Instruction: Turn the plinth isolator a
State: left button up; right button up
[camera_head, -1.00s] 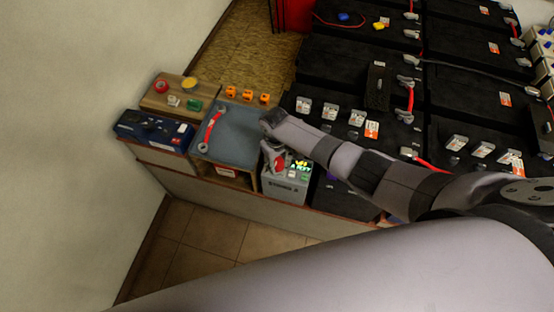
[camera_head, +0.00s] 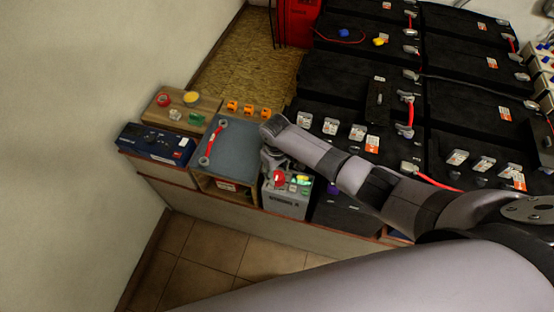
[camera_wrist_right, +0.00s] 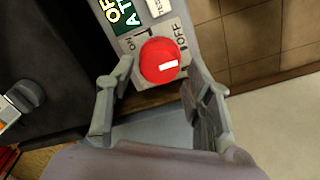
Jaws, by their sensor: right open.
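The plinth isolator is a round red knob (camera_wrist_right: 160,60) with a white mark on it, set on a grey plate with ON at its left and OFF at its right in the wrist view. In the head view the red knob (camera_head: 279,178) sits on top of a grey box (camera_head: 287,203) at the bench's front edge. My right gripper (camera_wrist_right: 157,66) is open, with one finger on each side of the knob; I cannot tell whether they touch it. In the head view the right gripper (camera_head: 274,160) partly hides the box top. My left gripper is not in view.
Farther left are a dark blue box (camera_head: 157,141) and a wooden board (camera_head: 203,107) with buttons. Black batteries (camera_head: 360,95) fill the right. Tiled floor (camera_head: 220,240) is clear in front.

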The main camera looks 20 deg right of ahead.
aim_at(277, 176)
notch_tip(277, 176, up, 9)
dwell(0.3)
jog(key=shift+a, duration=0.1)
